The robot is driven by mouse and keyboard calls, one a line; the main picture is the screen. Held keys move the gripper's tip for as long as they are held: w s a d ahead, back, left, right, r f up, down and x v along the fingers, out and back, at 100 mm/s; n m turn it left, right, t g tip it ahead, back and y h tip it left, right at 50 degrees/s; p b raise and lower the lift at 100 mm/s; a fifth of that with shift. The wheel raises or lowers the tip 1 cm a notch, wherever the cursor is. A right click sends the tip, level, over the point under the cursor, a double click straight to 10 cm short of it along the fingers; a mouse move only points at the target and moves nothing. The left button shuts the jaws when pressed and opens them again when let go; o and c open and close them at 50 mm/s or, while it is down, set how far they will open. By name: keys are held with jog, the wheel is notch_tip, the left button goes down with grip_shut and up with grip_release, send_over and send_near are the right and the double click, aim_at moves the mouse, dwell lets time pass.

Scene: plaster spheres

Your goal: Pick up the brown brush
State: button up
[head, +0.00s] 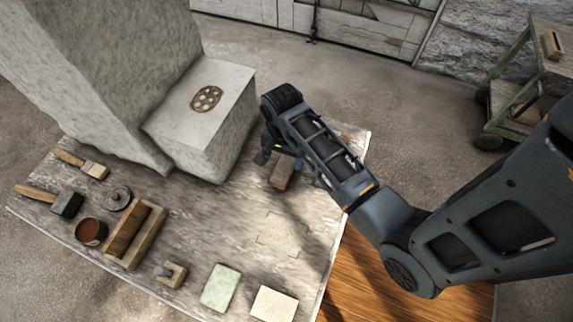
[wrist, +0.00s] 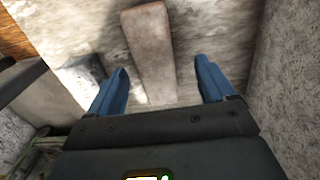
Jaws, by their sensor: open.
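A brown, oblong block (head: 284,172), which I take for the brown brush, lies on the pale stone-textured surface (head: 235,215) to the right of the grey stone block. I cannot make out its bristles. In the wrist view it shows as a long, dull brown bar (wrist: 151,50) running away from me. My gripper (head: 278,160) is above it, partly covering it in the head view. In the wrist view my gripper's blue fingers (wrist: 160,78) are open, one on each side of the bar's line, with clear gaps. Nothing is held.
A tall grey stone block (head: 205,135) with a round perforated disc stands close left of my gripper. A wood-handled brush (head: 80,164), a dark pot (head: 91,231), a wooden roller-like tool (head: 135,235) and pale slabs (head: 221,288) lie left and in front. A green cart (head: 510,95) stands back right.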

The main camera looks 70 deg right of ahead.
aim_at(286, 163)
jog(key=f, duration=0.5)
jog(key=shift+s+d+f, duration=0.1)
jog(key=shift+s+d, duration=0.2)
jog(key=shift+s, duration=0.1)
jog(key=c, duration=1.1)
